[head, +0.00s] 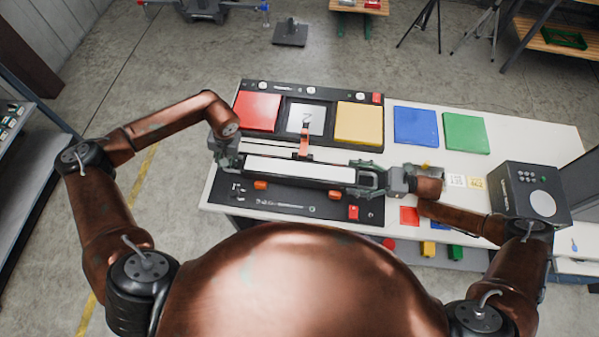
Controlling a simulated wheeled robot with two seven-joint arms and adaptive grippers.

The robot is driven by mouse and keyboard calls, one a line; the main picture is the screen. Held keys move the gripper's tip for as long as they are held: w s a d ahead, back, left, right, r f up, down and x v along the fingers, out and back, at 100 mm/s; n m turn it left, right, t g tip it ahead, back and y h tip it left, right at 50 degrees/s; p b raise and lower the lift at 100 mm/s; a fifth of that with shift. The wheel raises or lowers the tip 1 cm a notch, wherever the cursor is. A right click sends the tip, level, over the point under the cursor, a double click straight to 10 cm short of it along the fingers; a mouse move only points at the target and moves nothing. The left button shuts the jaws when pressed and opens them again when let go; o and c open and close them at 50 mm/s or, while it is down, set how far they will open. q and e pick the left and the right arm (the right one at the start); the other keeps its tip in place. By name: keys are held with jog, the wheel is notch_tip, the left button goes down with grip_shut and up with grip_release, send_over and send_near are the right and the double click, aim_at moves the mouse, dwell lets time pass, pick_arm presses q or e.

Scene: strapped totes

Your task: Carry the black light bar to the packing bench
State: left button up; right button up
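The black light bar (300,170), with a long white panel on top, lies level across the front of the white-topped bench (405,163), over a dark mat. I cannot tell whether it rests there or is slightly raised. My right gripper (366,179) is at its right end, with fingers on the far and near sides of the dark end handle. My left gripper (232,157) is at its left end, partly hidden by my own arm. Whether the fingers press on the bar is not clear. I cannot tell whether this bench is the packing bench.
A dark tray (369,97) holds red, white and yellow pads behind the bar. An orange-red upright piece (304,142) stands close behind it. Blue (416,126) and green (466,133) pads and a black box (530,196) lie rightward. A shelf (30,190) is left; open floor lies between.

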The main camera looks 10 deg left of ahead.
pick_arm(q)
grip_shut()
pick_arm(e)
jog(key=c, duration=0.6)
grip_shut()
pick_arm(q)
jog(key=shift+w+r, duration=0.1)
jog(key=shift+r, duration=0.1)
pick_arm(e)
jog(key=shift+w+r, duration=0.1)
jog(key=shift+r, duration=0.1)
